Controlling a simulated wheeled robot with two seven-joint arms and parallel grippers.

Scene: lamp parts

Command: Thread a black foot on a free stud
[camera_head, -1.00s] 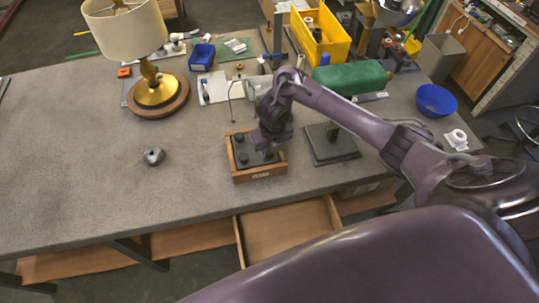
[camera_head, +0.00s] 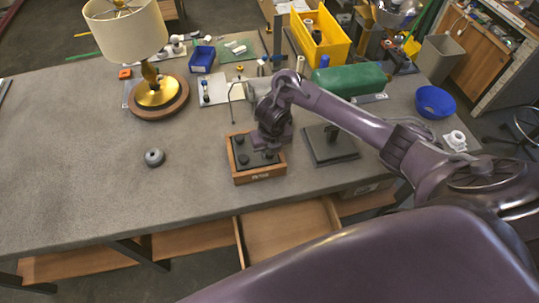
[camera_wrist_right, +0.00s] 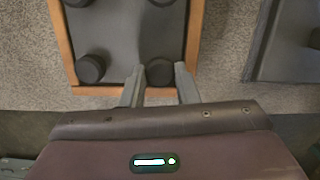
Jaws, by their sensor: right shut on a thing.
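A dark plate (camera_head: 251,152) sits in a wooden frame (camera_head: 260,175) on the grey table. Black round feet stand near the plate's corners; the wrist view shows the left near foot (camera_wrist_right: 91,68) and two farther ones cut by the top edge. My right gripper (camera_wrist_right: 160,88) is over the near right corner, its fingers shut on the black foot (camera_wrist_right: 159,72) there. In the head view my right gripper (camera_head: 268,149) partly covers that corner. Whether the foot is seated on its stud is hidden. My left gripper is not in view.
A second dark plate (camera_head: 330,145) with an upright post lies right of the frame. A grey round part (camera_head: 154,157) lies on clear table to the left.

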